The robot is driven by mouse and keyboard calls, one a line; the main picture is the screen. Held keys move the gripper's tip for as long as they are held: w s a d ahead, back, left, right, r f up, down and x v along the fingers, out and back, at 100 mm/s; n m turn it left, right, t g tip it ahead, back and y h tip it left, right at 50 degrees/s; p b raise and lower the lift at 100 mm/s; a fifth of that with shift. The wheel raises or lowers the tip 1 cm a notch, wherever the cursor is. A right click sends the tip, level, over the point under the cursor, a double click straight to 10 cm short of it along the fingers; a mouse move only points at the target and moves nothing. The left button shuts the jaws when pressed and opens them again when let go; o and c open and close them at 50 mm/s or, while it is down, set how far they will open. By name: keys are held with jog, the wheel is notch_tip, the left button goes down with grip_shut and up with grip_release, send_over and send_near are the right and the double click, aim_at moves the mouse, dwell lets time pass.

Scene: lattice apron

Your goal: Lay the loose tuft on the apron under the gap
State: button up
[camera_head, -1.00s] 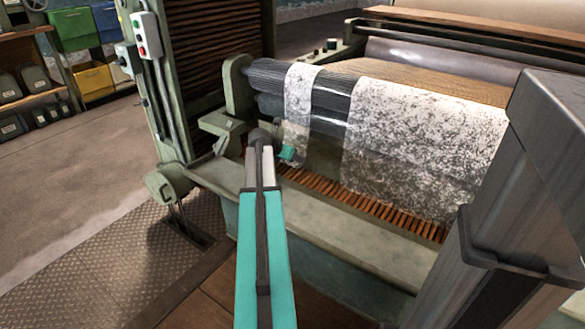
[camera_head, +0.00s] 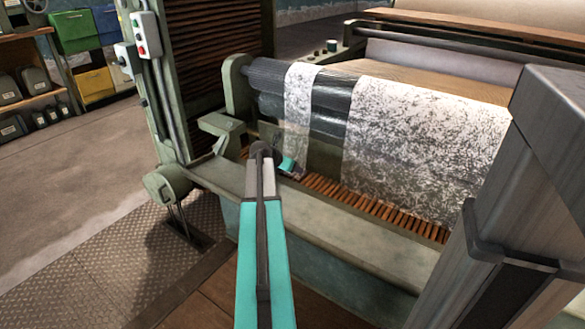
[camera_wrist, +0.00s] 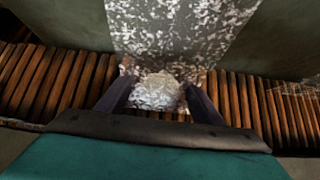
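The loose tuft (camera_wrist: 157,92) is a pale grey-white clump on the apron's slats in the wrist view. My gripper (camera_wrist: 159,93) is low over the apron, its two dark fingers wide apart, one on each side of the tuft. No clear grip on it shows. The apron (camera_head: 380,213) is a row of brown wooden slats. The gap (camera_head: 329,125) shows the bare dark roller between a narrow white strip and the wide web. My gripper (camera_head: 287,166) is below the narrow strip, left of the gap. The tuft is hidden in the head view.
The narrow strip (camera_head: 298,95) hangs just beyond my gripper; the wide speckled web (camera_head: 425,135) hangs to the right. A green-grey ledge (camera_head: 330,222) runs along the near side of the apron. A roller bracket (camera_head: 237,85) stands at the left.

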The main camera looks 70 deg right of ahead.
dwell(0.4)
jog(key=shift+r, duration=0.25)
jog(key=p+v, duration=0.3)
jog(key=v, duration=0.9)
jog(key=shift+f, duration=0.1)
jog(key=shift+p, duration=0.35)
